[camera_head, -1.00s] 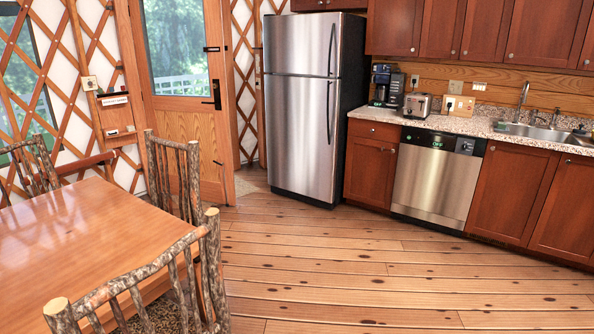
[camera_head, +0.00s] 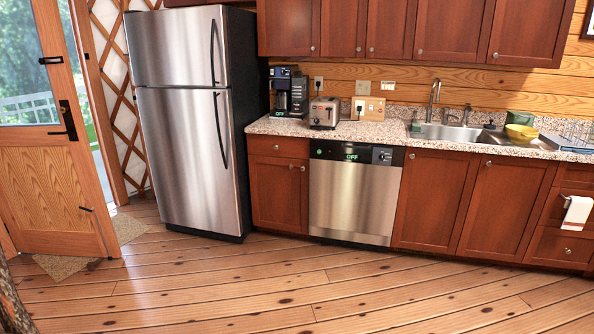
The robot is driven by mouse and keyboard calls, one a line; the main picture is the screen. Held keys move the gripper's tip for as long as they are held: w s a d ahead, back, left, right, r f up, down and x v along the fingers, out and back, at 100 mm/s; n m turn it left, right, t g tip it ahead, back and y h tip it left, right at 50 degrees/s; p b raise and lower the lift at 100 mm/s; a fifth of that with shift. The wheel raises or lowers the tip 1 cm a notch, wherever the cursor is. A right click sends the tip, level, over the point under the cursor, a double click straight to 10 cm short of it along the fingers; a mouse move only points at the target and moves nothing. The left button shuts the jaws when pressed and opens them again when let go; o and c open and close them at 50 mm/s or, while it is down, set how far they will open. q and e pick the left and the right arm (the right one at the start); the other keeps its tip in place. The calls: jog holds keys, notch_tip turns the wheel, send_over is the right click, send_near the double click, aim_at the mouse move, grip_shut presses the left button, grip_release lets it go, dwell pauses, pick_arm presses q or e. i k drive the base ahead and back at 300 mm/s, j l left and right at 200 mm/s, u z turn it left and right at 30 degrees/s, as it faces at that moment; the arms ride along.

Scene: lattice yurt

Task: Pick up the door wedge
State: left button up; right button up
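I cannot make out a door wedge in the head view. The wooden door (camera_head: 52,185) stands at the left, with a glass pane above and a black handle. A small dark piece (camera_head: 86,209) shows low on the door's face; it is too small to tell what it is. Neither of my grippers is in view.
A steel fridge (camera_head: 185,130) stands right of the door. Red-brown cabinets, a dishwasher (camera_head: 350,195) and a counter (camera_head: 300,128) with coffee maker, toaster and sink run along the wall. A mat (camera_head: 62,266) lies by the door. The wooden floor (camera_head: 300,290) is clear.

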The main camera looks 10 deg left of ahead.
aim_at(91, 266)
jog(key=i+u, duration=0.35)
jog(key=i, duration=0.15)
jog(key=i+u, duration=0.35)
jog(key=i, duration=0.2)
jog(key=i+l+u, duration=0.35)
jog(key=i, duration=0.15)
jog(key=i+j+u, duration=0.4)
jog(key=i, duration=0.25)
jog(key=i+u, duration=0.4)
jog(key=i, duration=0.25)
jog(key=i+j, duration=0.7)
jog(key=j, duration=0.2)
jog(key=i+l, duration=0.35)
jog(key=i+l+z, duration=0.1)
jog(key=i+z, duration=0.3)
jog(key=i, duration=0.7)
